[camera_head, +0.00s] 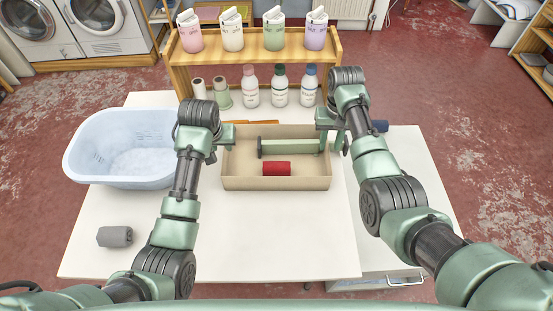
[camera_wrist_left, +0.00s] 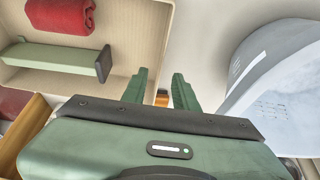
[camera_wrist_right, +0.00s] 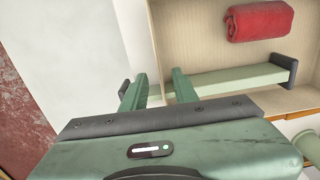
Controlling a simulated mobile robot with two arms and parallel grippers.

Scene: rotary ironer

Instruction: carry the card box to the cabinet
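The card box (camera_head: 233,182), a beige open-topped box, sits on the white table. It holds a red rolled cloth (camera_head: 291,168) and a green bar with dark end plates (camera_head: 290,147). My left gripper (camera_head: 217,151) is at the box's left wall, fingers apart; in the left wrist view its fingertips (camera_wrist_left: 163,88) flank the wall's rim line. My right gripper (camera_head: 335,141) is at the right wall, also with fingers apart, as the right wrist view (camera_wrist_right: 155,88) shows. Contact with the walls cannot be told. A white unit with a handle, apparently the cabinet (camera_head: 415,150), stands right of the table.
A pale blue basin (camera_head: 85,160) stands left of the box and a grey roll (camera_head: 115,237) lies at front left. Behind is a wooden shelf (camera_head: 333,70) with tubs and bottles. A dark blue item (camera_head: 380,126) lies at the right. The table in front is clear.

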